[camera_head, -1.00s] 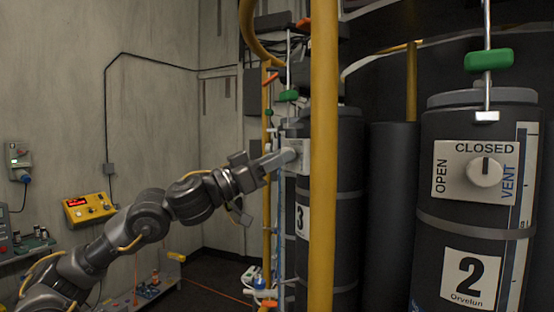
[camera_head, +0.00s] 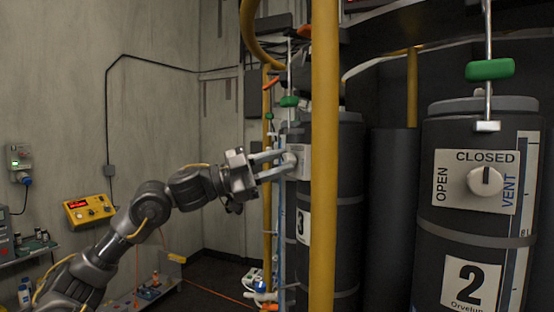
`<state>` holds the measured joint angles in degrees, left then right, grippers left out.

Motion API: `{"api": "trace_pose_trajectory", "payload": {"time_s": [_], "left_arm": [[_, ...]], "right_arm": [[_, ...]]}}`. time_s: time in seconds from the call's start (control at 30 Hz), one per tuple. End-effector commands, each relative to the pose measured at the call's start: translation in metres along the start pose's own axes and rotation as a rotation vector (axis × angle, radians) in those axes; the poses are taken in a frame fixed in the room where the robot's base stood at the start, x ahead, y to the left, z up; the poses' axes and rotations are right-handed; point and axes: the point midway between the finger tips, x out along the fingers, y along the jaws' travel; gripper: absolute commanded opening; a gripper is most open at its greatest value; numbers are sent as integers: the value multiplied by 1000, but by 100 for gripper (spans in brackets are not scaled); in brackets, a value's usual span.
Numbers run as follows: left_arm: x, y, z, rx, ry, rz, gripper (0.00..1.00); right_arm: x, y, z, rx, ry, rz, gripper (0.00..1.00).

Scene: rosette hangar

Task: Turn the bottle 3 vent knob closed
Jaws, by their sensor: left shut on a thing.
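Bottle 3 (camera_head: 346,215) is a dark cylinder with a white "3" label, partly hidden behind a yellow vertical pipe. Its vent knob (camera_head: 290,158) sits on a pale plate (camera_head: 305,163) on the bottle's side, seen nearly edge-on. My left gripper (camera_head: 286,160) reaches in from the left, its fingers shut on the knob. The fingers cover most of the knob, and I cannot read its setting. My right gripper is not in view.
The yellow pipe (camera_head: 324,200) stands upright just right of the knob. Bottle 2 (camera_head: 436,255) stands at the right with its own vent knob (camera_head: 485,181). A yellow control box (camera_head: 90,208) hangs on the left wall. Floor shows between wall and bottles.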

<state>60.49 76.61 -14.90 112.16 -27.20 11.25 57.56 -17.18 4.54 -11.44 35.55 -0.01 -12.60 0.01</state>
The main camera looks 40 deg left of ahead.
Motion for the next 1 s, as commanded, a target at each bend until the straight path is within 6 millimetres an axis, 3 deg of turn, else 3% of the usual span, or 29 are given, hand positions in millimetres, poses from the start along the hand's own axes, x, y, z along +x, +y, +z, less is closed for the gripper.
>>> {"api": "trace_pose_trajectory", "payload": {"time_s": [0.6, 1.0], "left_arm": [[2, -7, -4, 518, -2, 216, 7], [1, -6, -3, 717, -1, 298, 7]], "right_arm": [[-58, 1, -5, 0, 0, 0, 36], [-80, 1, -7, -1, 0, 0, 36]]}}
